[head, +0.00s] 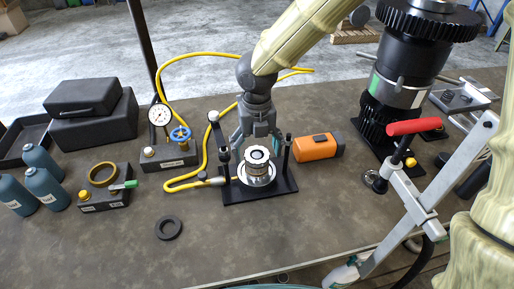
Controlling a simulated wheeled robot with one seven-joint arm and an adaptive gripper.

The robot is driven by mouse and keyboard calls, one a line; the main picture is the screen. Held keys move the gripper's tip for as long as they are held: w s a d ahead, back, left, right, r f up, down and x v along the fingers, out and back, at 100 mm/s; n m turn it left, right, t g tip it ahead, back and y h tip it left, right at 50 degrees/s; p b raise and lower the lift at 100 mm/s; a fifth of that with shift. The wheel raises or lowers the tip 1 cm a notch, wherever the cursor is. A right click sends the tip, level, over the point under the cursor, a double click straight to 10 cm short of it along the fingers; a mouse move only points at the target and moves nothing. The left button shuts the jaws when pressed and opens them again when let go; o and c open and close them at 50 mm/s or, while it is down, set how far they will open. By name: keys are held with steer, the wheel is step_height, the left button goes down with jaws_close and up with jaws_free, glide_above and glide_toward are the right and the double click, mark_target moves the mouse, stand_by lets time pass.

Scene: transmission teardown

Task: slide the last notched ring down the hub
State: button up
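The hub (257,171) stands upright in a black fixture (232,192) with two posts at the middle of the table. A pale ring-like piece with a dark centre (257,154) shows at the top of the hub; notches are too small to make out. My gripper (258,145) points down just behind and above the hub top, between the posts. Its fingers look spread to either side of the hub top. I cannot tell whether they touch the ring. A flat black ring (168,228) lies alone on the table at front left; I see no clear notches on it.
A yellow hose (185,54) loops left of the fixture, near a gauge stand (160,117). An orange tool (316,147) lies close to its right. A red-handled clamp (413,127) and a large dark transmission unit (403,80) stand further right. The front middle of the table is clear.

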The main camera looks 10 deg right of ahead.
step_height(320, 180, up, 19)
steer(key=p, duration=0.8)
stand_by(0.9)
stand_by(0.3)
